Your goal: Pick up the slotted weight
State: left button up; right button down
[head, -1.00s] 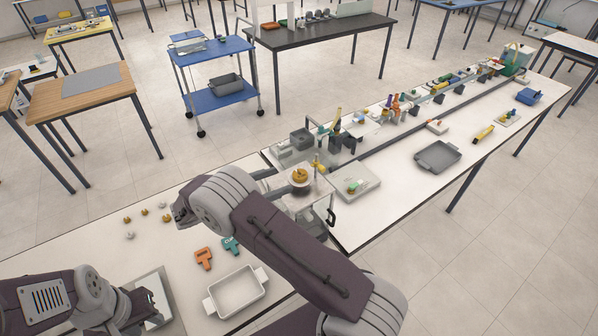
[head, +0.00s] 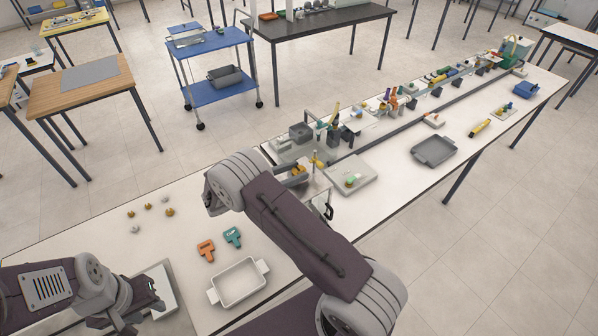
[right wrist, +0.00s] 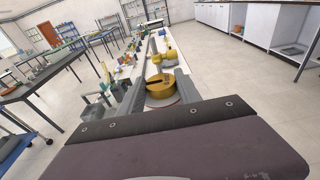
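The slotted weight (right wrist: 160,90) is a gold-coloured disc with a dark slot in its top, ahead of me in the right wrist view. In the head view it (head: 297,171) shows only in part behind my right arm, at the small raised platform. My right gripper (right wrist: 161,88) has one finger on each side of the weight. The fingers look spread, with little space to the weight; contact is not clear. In the head view my right arm mostly hides this gripper. My left gripper (head: 150,303) is over a grey tray at the lower left, its jaws unclear.
Several small brass pieces (head: 148,206) lie on the left of the white table. An orange piece (head: 206,250), a teal piece (head: 232,237) and a white tray (head: 239,283) are near my right arm. A grey tray (head: 434,150) and many small items stand further right.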

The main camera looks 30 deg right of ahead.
jog(key=shift+d, duration=0.1)
jog(key=shift+r, duration=0.25)
jog(key=r+b, duration=0.1)
jog(key=r, duration=0.1)
jog(key=s+r+b, duration=0.1)
jog(key=r, duration=0.1)
jog(key=shift+d, duration=0.15)
jog(key=s+d+r+b, duration=0.1)
jog(key=s+d+r, duration=0.2)
jog(key=s+r, duration=0.3)
jog(key=s, duration=0.4)
jog(key=shift+d+r+b, duration=0.25)
jog(key=shift+d+b, duration=0.1)
jog(key=shift+b, duration=0.05)
